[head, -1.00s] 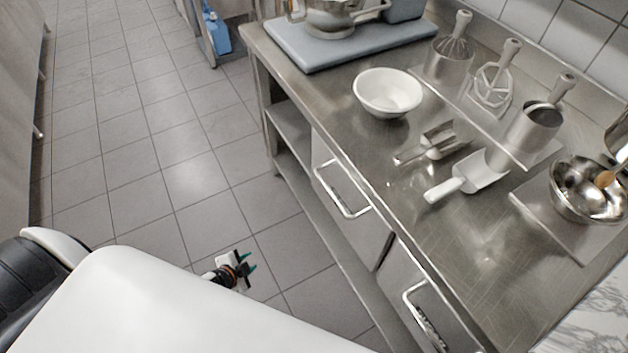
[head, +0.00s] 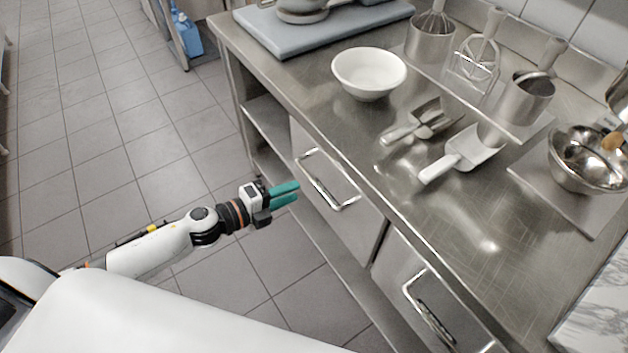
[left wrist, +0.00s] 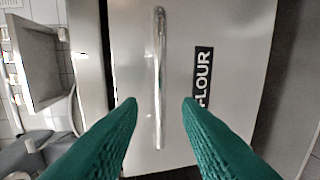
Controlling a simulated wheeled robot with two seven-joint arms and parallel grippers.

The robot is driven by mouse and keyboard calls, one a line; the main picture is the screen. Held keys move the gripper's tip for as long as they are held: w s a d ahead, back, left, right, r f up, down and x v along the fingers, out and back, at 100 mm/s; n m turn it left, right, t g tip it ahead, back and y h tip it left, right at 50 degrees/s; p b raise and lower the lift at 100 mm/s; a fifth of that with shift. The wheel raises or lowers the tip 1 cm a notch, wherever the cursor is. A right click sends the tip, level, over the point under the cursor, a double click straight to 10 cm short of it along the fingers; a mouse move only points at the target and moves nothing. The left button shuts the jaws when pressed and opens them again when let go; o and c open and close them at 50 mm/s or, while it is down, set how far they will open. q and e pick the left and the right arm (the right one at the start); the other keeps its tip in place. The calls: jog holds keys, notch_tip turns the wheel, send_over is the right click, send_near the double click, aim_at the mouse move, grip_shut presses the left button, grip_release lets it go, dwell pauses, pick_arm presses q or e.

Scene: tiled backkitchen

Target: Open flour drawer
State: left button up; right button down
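The flour drawer (head: 362,215) is a steel drawer front under the counter edge, and it looks shut. Its front also shows in the left wrist view (left wrist: 225,25), with a black FLOUR label (left wrist: 202,77). Its bar handle (head: 321,187) runs up the middle of the left wrist view (left wrist: 160,50). My left gripper (head: 299,191) has green fingers, open and empty, pointing at this drawer just short of the handle. In the left wrist view, the handle appears between the two fingertips, apart from both. My right gripper is not in view.
A second drawer (head: 405,270) with its own handle is to the right. A low shelf (head: 290,205) runs under the counter. On the counter (head: 340,125) are a white bowl (head: 368,72), metal scoops (head: 465,155) and a steel bowl (head: 590,160). The tiled floor at left is clear.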

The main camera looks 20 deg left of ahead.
aim_at(314, 181)
pick_arm(q)
jog(key=x, duration=0.7)
jog(key=shift+w+d+p, duration=0.2)
jog(key=shift+w+p, duration=0.05)
jog(key=shift+p, duration=0.1)
grip_shut()
